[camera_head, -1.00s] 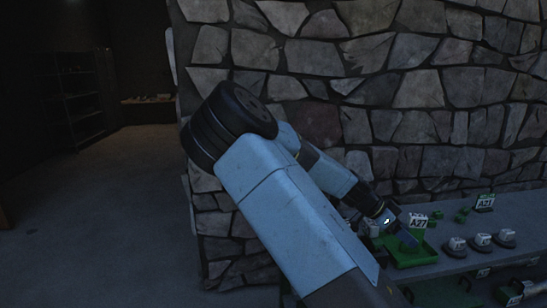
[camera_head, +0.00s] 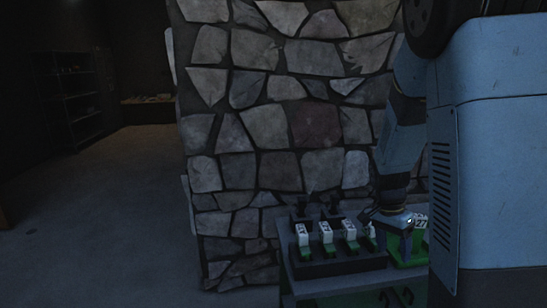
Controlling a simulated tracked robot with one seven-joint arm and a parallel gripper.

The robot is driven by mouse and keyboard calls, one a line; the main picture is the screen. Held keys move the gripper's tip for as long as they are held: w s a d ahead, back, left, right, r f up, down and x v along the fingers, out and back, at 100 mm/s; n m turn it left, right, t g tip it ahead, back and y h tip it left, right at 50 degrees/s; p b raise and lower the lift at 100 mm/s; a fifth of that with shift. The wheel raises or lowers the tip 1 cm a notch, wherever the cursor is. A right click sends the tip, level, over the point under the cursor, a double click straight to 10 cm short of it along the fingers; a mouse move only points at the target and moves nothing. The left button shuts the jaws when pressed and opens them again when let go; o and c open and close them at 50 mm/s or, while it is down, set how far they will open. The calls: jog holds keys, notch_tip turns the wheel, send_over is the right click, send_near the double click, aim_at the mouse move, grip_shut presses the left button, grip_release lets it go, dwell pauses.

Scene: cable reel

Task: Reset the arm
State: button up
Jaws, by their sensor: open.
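My arm fills the right side of the view, blue and dark, rising past the top edge and bending down at the wrist. My gripper (camera_head: 404,238) is over the right part of the table, in front of or above a green tray (camera_head: 408,262). It is open and small in the dim light, and I see nothing held in it. Whether it touches the tray I cannot tell.
A dark rack (camera_head: 340,267) with several white-and-green labelled pieces stands on the grey table (camera_head: 288,283). A stone wall (camera_head: 265,130) rises behind. Open floor (camera_head: 100,220) lies at the left, with dark shelves (camera_head: 72,95) far back.

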jog(key=s+a+r+n+t+y, duration=0.1)
jog(key=s+a+r+n+t, duration=0.2)
jog(key=s+r+n, duration=0.3)
jog(key=s+a+r+n+t+y, duration=0.1)
jog(key=s+a+r+n+t, duration=0.3)
jog(key=s+r, duration=0.5)
notch_tip(320, 180, up, 6)
jog(key=shift+s+a+r+n, duration=0.1)
jog(key=shift+s+a+n, duration=0.35)
jog(key=shift+n, duration=0.45)
jog(key=shift+w+a, duration=0.1)
jog(key=shift+c, duration=0.3)
